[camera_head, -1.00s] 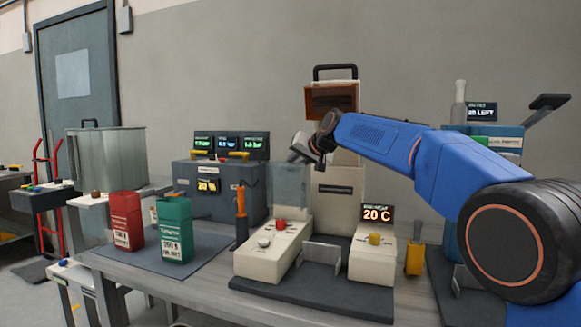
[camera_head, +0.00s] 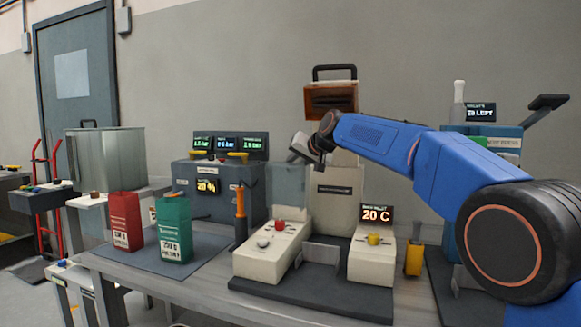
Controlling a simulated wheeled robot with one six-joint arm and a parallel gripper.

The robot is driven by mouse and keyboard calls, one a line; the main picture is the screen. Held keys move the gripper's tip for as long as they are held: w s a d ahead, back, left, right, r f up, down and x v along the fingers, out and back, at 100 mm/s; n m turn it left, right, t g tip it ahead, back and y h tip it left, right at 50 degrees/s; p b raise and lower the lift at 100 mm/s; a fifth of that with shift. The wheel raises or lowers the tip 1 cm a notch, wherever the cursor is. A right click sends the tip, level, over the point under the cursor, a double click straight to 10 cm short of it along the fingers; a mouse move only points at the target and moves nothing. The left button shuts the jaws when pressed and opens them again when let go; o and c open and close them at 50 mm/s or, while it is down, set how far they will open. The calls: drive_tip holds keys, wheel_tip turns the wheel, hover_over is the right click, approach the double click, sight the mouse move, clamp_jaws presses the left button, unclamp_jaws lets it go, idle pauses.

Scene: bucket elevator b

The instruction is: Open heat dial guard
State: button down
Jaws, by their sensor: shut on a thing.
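A cream control box (camera_head: 262,257) with a red knob (camera_head: 280,226) and a grey knob (camera_head: 263,243) stands on a dark mat. A see-through grey guard panel (camera_head: 285,186) stands upright at its back end, clear of the knobs. My gripper (camera_head: 302,153) is at the panel's upper right edge and is shut on it; the fingertips are small and their exact contact is hard to see. A second cream box (camera_head: 371,262) to the right bears a yellow knob (camera_head: 373,239) and a display (camera_head: 376,215) reading 20 C.
An orange-handled tool (camera_head: 240,208) stands left of the control box. Red (camera_head: 125,222) and green (camera_head: 173,229) packs stand on the left mat. My blue arm spans the right side.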

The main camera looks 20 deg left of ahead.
drive_tip(key=shift+w+d+f, duration=0.15)
drive_tip(key=shift+f, duration=0.35)
drive_tip(key=shift+w+d+f, duration=0.1)
drive_tip(key=shift+w+f, duration=0.05)
drive_tip(key=shift+f, duration=0.35)
drive_tip(key=c, duration=1.9)
unclamp_jaws()
drive_tip(key=shift+o, duration=1.4)
drive_tip(key=shift+w+d+f, duration=0.1)
drive_tip(key=shift+w+d, duration=0.05)
drive_tip(key=shift+s+a+r, duration=0.2)
drive_tip(key=shift+a, duration=0.1)
